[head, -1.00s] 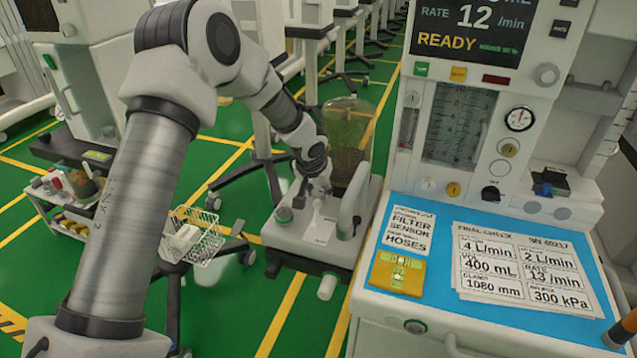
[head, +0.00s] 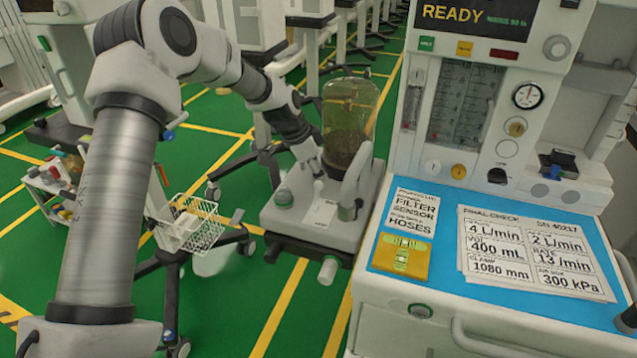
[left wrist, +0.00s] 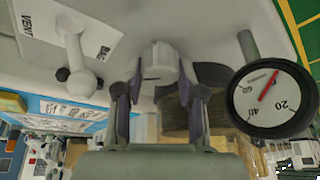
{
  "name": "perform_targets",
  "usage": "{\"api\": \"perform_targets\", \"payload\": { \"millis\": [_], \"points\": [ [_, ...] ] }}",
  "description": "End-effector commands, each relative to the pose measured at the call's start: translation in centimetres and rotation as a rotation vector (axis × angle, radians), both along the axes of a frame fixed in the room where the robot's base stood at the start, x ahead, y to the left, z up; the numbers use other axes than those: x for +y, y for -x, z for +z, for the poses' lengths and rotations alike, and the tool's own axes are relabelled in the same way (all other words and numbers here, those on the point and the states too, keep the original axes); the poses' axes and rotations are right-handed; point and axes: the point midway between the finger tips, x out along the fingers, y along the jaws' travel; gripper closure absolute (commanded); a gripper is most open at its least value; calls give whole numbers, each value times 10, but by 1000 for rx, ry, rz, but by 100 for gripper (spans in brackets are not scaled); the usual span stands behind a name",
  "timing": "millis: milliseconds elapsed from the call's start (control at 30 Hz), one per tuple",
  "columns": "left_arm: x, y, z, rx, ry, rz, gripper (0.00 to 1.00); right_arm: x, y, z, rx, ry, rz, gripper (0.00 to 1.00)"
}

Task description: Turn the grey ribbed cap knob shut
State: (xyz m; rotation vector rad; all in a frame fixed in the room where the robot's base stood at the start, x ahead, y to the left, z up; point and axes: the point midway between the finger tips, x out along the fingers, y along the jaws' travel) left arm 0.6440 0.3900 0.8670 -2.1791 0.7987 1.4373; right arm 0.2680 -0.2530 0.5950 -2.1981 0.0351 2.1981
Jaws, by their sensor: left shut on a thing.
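My left gripper (head: 316,178) reaches down onto the light grey breathing unit (head: 275,222), in front of the clear canister (head: 352,105). In the left wrist view, the two fingers of this gripper (left wrist: 160,84) stand on either side of the pale grey ribbed cap knob (left wrist: 159,62) and are shut on it. The knob's far end shows between the fingertips. In the head view the knob is hidden or too small to make out. My right gripper is not clearly in view.
A lever (left wrist: 75,52) by the VENT/BAG label and a round gauge (left wrist: 272,98) flank the gripper. A curved grey post (head: 354,185) stands close to its right. The blue-topped cart (head: 385,262) is at the right; a white wire basket (head: 195,225) hangs at left.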

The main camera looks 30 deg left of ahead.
Motion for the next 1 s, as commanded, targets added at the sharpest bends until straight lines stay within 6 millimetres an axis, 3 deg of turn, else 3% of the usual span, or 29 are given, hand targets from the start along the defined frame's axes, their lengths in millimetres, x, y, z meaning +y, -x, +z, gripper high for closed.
{"api": "perform_targets", "payload": {
  "millis": [367,1000],
  "points": [
    [1,0,-2,6,-1,-358,96,0,0,-13,0,0,0,60],
    [2,-2,0,6,-2,-966,96,0,0,3,0,0,0,60]
  ]
}}
